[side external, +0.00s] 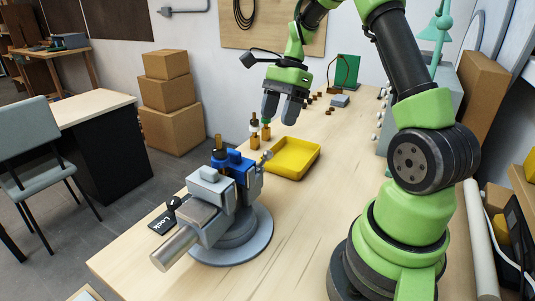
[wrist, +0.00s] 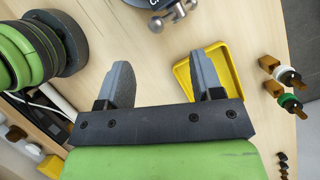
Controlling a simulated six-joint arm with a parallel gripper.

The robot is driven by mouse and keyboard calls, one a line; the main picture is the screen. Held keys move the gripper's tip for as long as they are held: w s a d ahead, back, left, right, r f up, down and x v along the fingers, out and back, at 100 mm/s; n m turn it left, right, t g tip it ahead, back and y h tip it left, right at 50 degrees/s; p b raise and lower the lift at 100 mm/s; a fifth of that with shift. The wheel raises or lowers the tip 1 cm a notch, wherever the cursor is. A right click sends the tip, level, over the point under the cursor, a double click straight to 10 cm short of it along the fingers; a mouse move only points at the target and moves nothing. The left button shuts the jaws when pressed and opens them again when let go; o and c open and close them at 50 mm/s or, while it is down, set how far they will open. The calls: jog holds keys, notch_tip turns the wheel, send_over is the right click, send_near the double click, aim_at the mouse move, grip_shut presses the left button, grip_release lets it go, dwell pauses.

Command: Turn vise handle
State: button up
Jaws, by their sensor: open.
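The grey vise (side external: 205,212) with a blue part (side external: 236,167) stands on a round base on the wooden bench. A small metal handle (side external: 267,156) with rounded ends sticks out at its far right side. In the wrist view the handle (wrist: 174,16) shows at the top edge, with only a bit of the vise (wrist: 150,3) beside it. My gripper (side external: 281,108) points down behind the vise, apart from the handle and higher than it. In the wrist view my gripper (wrist: 160,65) has its two grey fingers wide apart with nothing between them.
A yellow tray (side external: 315,150) lies right of the vise; it also shows behind the right finger (wrist: 184,78). Brown holders with a white-collared piece (side external: 254,128) and a green-collared piece (side external: 266,129) stand near my fingers.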

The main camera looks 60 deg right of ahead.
aim_at(268, 155)
jog(key=shift+m, duration=0.7)
jog(key=x, duration=1)
grip_shut()
jog(key=shift+s, duration=0.1)
